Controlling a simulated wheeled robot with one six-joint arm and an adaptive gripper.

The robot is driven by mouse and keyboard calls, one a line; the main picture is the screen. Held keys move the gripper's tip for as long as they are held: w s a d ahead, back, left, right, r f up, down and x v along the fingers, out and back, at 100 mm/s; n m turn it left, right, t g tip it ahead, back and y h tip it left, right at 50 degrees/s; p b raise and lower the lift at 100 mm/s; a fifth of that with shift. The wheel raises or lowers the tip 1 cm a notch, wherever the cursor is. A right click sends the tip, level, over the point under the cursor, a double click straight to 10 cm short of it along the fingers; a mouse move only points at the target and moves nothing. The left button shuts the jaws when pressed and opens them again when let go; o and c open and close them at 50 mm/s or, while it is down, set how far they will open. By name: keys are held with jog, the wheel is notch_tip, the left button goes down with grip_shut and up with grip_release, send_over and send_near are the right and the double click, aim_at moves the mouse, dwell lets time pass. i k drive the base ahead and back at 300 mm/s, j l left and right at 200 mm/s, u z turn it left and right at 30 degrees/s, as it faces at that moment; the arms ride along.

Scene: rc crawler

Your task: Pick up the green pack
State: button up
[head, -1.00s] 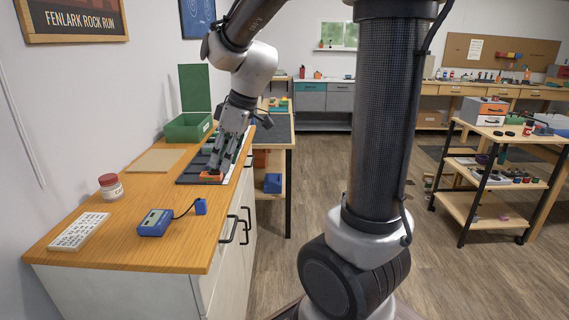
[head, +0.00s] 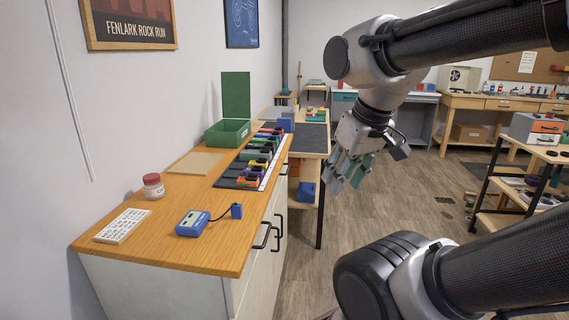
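My gripper (head: 348,172) is raised in the air to the right of the wooden counter, over the gap beside it. A row of small coloured packs stands on a black mat (head: 226,182) at the counter's right edge. An orange pack (head: 247,181) is at the near end and a yellow pack (head: 257,164) is behind it. The packs farther back are small and overlap.
A tan board (head: 195,163), a red-lidded jar (head: 153,186), a blue device (head: 193,223) with a cabled plug and a white key panel (head: 123,226) lie on the counter.

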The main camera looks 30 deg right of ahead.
aim_at(258, 140)
jog(key=i+l+z, duration=0.15)
jog(key=z, duration=0.25)
jog(key=i+l+z, duration=0.2)
jog(key=z, duration=0.25)
jog(key=i+l+z, duration=0.25)
jog(key=z, duration=0.15)
jog(key=i+l+z, duration=0.1)
jog(key=z, duration=0.3)
jog(key=i+l, duration=0.1)
jog(key=i, duration=0.35)
jog(key=i+l+u, duration=0.1)
jog(key=i, duration=0.35)
jog(key=i+u, duration=0.15)
jog(key=u, duration=0.25)
jog(key=i+u, duration=0.15)
jog(key=u, duration=0.25)
jog(key=i+l+u, duration=0.1)
jog(key=u, duration=0.3)
jog(key=i+u, duration=0.3)
jog(key=u, duration=0.2)
jog(key=i+l+u, duration=0.15)
jog(key=u, duration=0.3)
jog(key=i+l, duration=0.05)
jog(key=i, duration=0.05)
